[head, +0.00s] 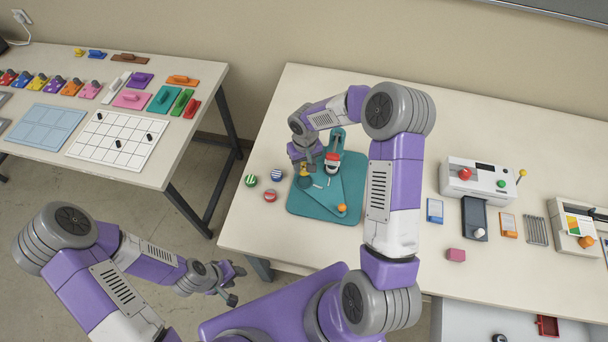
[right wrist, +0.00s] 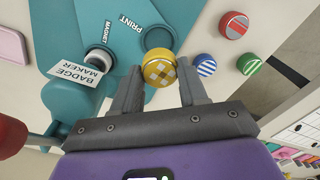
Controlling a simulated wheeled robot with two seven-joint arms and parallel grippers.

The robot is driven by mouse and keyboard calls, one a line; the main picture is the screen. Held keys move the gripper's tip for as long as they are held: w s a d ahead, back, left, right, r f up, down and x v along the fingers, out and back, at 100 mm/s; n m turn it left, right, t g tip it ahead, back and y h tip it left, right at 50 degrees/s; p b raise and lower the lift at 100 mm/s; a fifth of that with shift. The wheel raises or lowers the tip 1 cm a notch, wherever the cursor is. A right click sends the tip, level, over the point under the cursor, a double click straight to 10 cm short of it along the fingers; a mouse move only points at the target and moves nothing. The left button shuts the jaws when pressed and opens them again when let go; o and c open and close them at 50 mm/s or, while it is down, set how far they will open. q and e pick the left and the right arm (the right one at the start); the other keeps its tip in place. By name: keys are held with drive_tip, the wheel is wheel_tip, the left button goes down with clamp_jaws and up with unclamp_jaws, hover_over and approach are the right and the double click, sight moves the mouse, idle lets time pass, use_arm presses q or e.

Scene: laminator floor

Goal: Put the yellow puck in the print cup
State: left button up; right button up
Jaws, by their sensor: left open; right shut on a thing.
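The yellow puck (right wrist: 160,68), with a pale checked face, is between the fingertips of my right gripper (right wrist: 158,88), which is shut on it. In the head view my right gripper (head: 304,166) is over the left part of the teal badge maker (head: 325,204). The print cup (right wrist: 157,38), a dark round recess beside the PRINT label, lies just beyond the puck, which overlaps its near edge in the right wrist view. I cannot tell the puck's height above it. The magnet cup (right wrist: 98,59) is to the left. My left gripper (head: 228,285) is open and empty, off the table's front.
Green (head: 250,180), blue (head: 276,175) and red (head: 270,195) striped pucks lie left of the badge maker. A white laminator (head: 480,178) and small items stand right. Another table (head: 185,140) holds boards and colored blocks.

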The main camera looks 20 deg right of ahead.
sight(304, 181)
wheel_tip(304, 181, down, 7)
drive_tip(key=shift+r, duration=0.1)
idle(0.3)
drive_tip(key=o, duration=1)
drive_tip(key=shift+f, duration=0.2)
drive_tip(key=shift+o, duration=0.2)
drive_tip(key=shift+r, duration=0.2)
wheel_tip(304, 181, up, 12)
drive_tip(key=shift+d, duration=0.1)
